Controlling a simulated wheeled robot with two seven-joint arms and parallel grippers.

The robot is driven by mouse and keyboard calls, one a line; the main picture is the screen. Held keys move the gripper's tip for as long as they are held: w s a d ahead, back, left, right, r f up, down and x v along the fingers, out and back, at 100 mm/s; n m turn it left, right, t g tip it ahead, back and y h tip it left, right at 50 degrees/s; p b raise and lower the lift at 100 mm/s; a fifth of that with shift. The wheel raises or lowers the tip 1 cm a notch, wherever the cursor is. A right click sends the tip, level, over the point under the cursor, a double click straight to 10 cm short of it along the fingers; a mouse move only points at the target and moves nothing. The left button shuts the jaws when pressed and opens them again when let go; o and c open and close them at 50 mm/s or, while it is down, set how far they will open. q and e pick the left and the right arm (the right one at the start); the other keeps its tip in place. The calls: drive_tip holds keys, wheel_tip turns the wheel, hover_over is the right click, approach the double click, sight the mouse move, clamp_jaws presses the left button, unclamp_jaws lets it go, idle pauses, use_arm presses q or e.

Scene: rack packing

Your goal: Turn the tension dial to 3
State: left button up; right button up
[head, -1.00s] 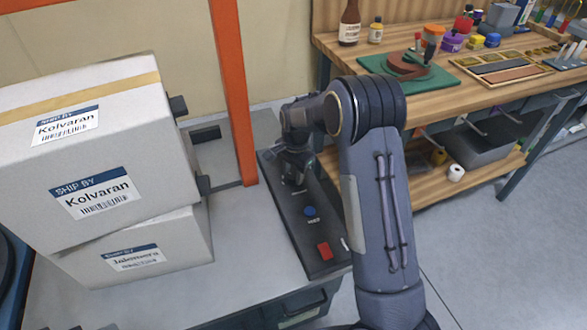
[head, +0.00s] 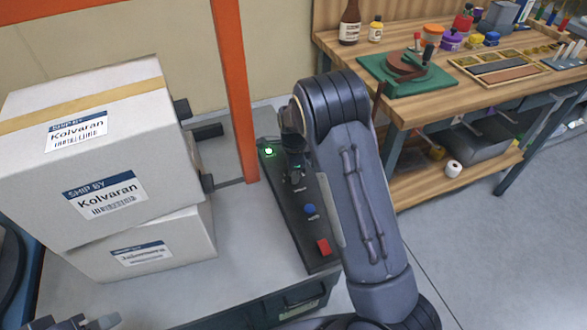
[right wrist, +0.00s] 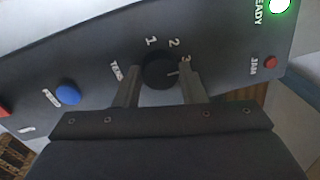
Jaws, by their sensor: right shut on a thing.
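The tension dial (right wrist: 156,68) is a round black knob on a dark control panel (right wrist: 95,60). White 1, 2 and 3 marks curve around its far right side. Its white pointer line is turned to the right, close to the 3 and beside the right-hand finger. My right gripper (right wrist: 160,84) has one finger on each side of the dial and is shut on it. In the head view the right gripper (head: 295,172) is over the panel and hides the dial. Part of my left gripper (head: 80,323) shows at the bottom left edge, mostly cut off.
The panel also has a lit green READY lamp (right wrist: 279,6), a small red JAM button (right wrist: 270,62), a blue button (right wrist: 68,94) and a red button (head: 323,247). Stacked cartons (head: 100,150) and an orange post (head: 235,90) stand left. A wooden workbench (head: 420,100) is at right.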

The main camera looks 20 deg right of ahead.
idle(0.4)
drive_tip(key=o, duration=1)
drive_tip(key=shift+r, duration=0.1)
drive_tip(key=r, duration=0.7)
drive_tip(key=shift+s+r+p, duration=0.2)
drive_tip(key=shift+r+p, duration=0.1)
drive_tip(key=shift+p, duration=0.1)
